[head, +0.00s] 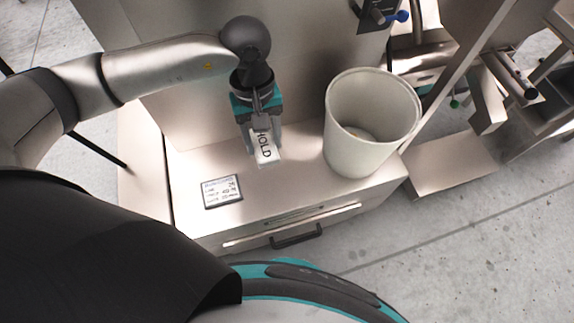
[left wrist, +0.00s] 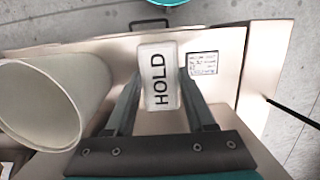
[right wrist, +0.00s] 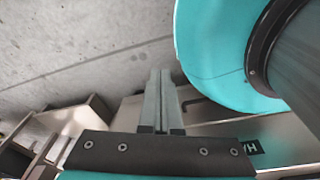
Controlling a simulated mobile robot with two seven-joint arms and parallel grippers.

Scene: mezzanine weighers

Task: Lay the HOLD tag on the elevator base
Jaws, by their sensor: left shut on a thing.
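The HOLD tag (head: 265,150) is a small white block with black letters. My left gripper (head: 264,144) is shut on it, pointing down over the pale metal ledge (head: 285,195), which appears to be the elevator base. In the left wrist view the tag (left wrist: 158,78) sits between the two fingers, its lettering facing the camera. I cannot tell whether the tag touches the ledge. My right gripper (right wrist: 160,100) shows in the right wrist view with its fingers together and nothing visible between them, away from the tag.
A tall off-white bin (head: 370,120) stands on the ledge right of the tag. A printed card (head: 222,191) lies at the front left. A dark handle (head: 297,236) is on the front face. Bare ledge lies between card and bin. Metal machinery (head: 500,80) stands at right.

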